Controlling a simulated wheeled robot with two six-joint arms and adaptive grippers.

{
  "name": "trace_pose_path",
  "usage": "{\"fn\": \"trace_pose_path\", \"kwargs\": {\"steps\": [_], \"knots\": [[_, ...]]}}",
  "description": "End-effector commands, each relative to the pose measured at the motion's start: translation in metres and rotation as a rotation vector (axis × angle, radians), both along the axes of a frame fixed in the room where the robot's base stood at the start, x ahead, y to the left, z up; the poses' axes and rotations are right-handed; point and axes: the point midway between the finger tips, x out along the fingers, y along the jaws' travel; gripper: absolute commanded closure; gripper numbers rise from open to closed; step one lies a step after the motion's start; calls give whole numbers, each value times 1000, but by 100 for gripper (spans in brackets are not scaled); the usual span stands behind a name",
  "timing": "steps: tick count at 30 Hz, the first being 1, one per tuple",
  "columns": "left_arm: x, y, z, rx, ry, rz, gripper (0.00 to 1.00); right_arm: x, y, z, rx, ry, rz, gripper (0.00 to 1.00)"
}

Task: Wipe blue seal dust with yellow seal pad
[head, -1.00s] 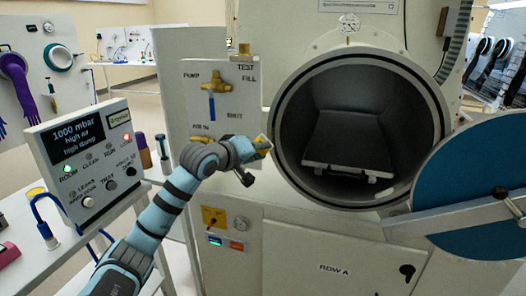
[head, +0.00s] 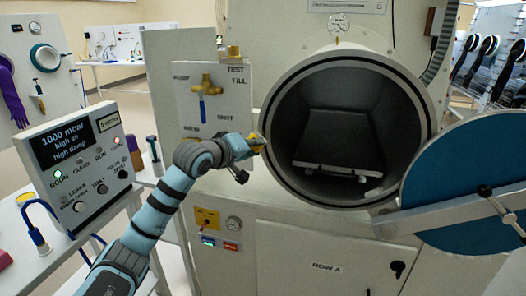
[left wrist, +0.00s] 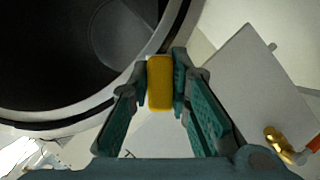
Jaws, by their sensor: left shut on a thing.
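My left gripper (head: 256,143) is shut on the yellow seal pad (left wrist: 159,83), which stands upright between the fingertips in the left wrist view. In the head view a small yellow part of the pad (head: 255,138) shows at the fingertips, beside the left rim of the round chamber port (head: 272,150). I cannot tell whether the pad touches the rim. The port rim also shows in the left wrist view (left wrist: 70,122), behind and left of the pad. I cannot make out any blue dust on the rim. My right gripper is not in view.
The round blue-faced door (head: 465,170) stands open at right. A dark tray (head: 335,140) sits inside the chamber. A valve panel (head: 212,105) is close behind my left gripper. A control box (head: 78,165) stands at left, reading 1000 mbar.

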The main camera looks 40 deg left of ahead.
Motion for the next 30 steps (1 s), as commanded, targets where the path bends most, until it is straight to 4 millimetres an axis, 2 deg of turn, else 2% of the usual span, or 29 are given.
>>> {"fn": "trace_pose_path", "kwargs": {"steps": [4,10,21,30], "knots": [[-2,7,1,0,-1,1,100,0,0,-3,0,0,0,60],[0,6,16,0,-4,0,100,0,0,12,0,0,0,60],[11,-31,15,-2,-3,-4,100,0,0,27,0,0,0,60],[11,-32,13,0,-2,-1,100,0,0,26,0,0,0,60]]}}
